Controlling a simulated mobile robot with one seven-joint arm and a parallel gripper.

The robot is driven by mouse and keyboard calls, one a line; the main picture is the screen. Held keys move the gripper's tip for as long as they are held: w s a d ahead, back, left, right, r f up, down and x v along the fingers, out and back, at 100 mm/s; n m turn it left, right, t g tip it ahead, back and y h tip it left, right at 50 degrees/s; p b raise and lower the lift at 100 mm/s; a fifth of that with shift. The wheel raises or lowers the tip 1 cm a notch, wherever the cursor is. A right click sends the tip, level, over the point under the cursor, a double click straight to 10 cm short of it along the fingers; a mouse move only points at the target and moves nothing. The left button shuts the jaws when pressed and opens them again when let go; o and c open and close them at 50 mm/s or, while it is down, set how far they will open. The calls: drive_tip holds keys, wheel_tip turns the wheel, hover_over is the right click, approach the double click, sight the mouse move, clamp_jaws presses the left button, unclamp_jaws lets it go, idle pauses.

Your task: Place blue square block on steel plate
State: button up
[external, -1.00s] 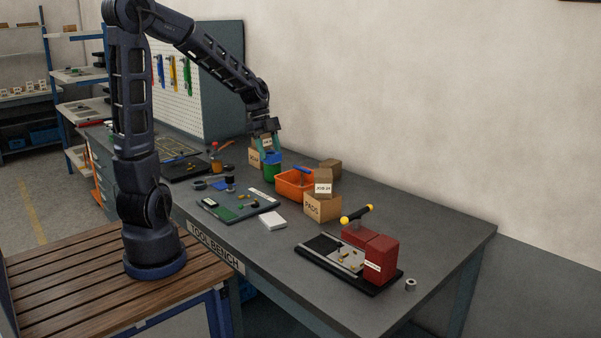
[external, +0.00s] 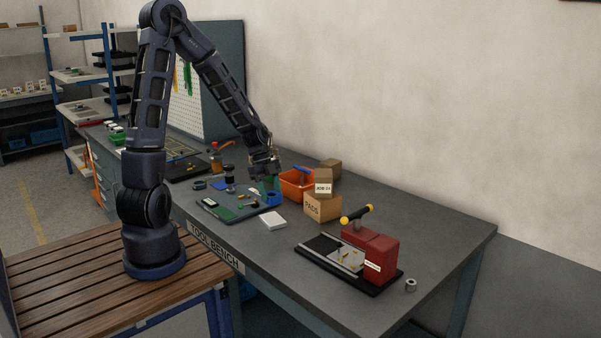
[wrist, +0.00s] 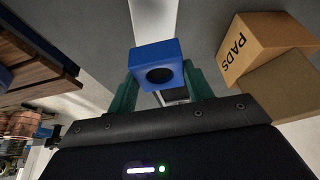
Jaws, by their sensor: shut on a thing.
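The blue square block (wrist: 158,65) has a round dark hole and sits between the green fingertips of my gripper (wrist: 157,88) in the wrist view. My gripper is shut on it. In the external view, my gripper (external: 268,184) points down with the blue block (external: 273,198) at its tips, at the right end of the dark tray. I cannot tell whether the block touches anything below. A flat silver plate (external: 346,254) lies at the red press, to the right and nearer the camera; this looks like the steel plate.
An orange bin (external: 292,188) and cardboard boxes (external: 323,207) stand close to the right of my gripper. A dark tray (external: 226,212) with small parts lies to the left. A white flat block (external: 272,222) lies in front. The red press (external: 371,252) has a raised handle.

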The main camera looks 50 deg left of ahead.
drive_tip(key=shift+f, duration=3.35)
drive_tip(key=shift+f, duration=0.1)
drive_tip(key=o, duration=1.1)
drive_tip(key=shift+o, duration=0.2)
drive_tip(key=v, duration=1.2)
drive_tip(key=s+r+n+t+y, duration=0.4)
drive_tip(key=s+r+n, duration=1.4)
drive_tip(key=s+r, duration=0.2)
drive_tip(key=shift+a+r+t, duration=0.25)
drive_tip(key=shift+r+t, duration=0.05)
drive_tip(key=shift+r, duration=0.3)
